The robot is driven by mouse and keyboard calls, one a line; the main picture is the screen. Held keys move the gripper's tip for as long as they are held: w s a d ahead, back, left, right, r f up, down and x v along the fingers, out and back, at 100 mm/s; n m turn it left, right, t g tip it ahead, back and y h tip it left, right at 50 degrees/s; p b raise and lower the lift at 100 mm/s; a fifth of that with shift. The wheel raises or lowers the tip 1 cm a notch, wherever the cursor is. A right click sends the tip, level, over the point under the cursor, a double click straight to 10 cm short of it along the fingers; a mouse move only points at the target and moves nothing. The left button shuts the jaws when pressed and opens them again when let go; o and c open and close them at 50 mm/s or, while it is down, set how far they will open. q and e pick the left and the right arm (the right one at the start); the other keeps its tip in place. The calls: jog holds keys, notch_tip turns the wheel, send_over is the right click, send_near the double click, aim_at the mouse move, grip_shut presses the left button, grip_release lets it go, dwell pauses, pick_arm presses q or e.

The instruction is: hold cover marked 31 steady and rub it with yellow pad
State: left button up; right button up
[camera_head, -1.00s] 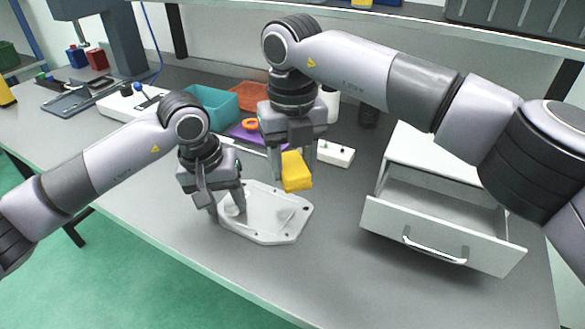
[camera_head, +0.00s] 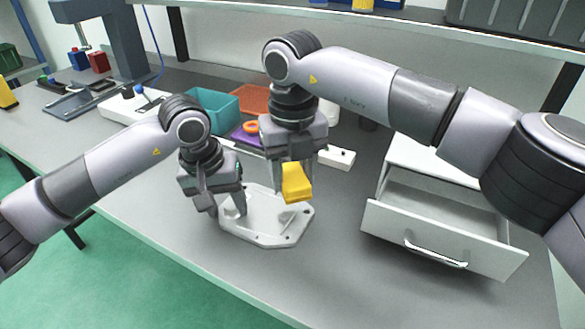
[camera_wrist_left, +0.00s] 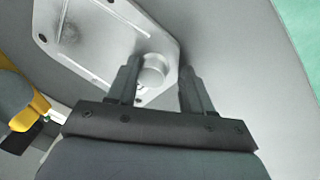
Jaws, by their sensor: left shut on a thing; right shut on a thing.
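The cover (camera_head: 268,232), a pale grey metal plate with small holes near its rim, lies flat on the bench; no number is readable on it. It also shows in the left wrist view (camera_wrist_left: 95,45), with a round boss and a dark smudge. My left gripper (camera_head: 228,211) is at the cover's left part, its fingers (camera_wrist_left: 160,82) on either side of the boss, shut on it. Whether the pad touches the cover is unclear. Part of the pad shows in the left wrist view (camera_wrist_left: 28,115).
A white drawer unit (camera_head: 430,235) stands open to the right. Behind are a teal bin (camera_head: 217,112), an orange tray (camera_head: 257,97), a purple tray with an orange ring (camera_head: 250,127) and a white switch box (camera_head: 340,157). The bench front is clear.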

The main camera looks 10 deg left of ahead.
aim_at(293, 213)
pick_arm(q)
jog(key=shift+f, duration=0.1)
pick_arm(e)
jog(key=shift+f, duration=2.75)
jog(key=shift+s+a+f, duration=0.2)
jog(key=shift+s+f, duration=0.25)
jog(key=shift+f, duration=0.25)
jog(key=shift+s+a, duration=0.25)
jog(key=shift+s, duration=0.5)
jog(key=shift+s+a, duration=0.25)
jog(key=shift+s, duration=0.45)
jog(key=shift+w+d, duration=0.35)
jog(key=shift+w, duration=0.55)
jog(key=shift+w+d, duration=0.3)
jog(key=shift+w, duration=0.55)
jog(key=shift+w+d+r, duration=0.1)
jog(key=shift+w+r, duration=0.05)
jog(key=shift+w, duration=0.05)
jog(key=shift+r, duration=4)
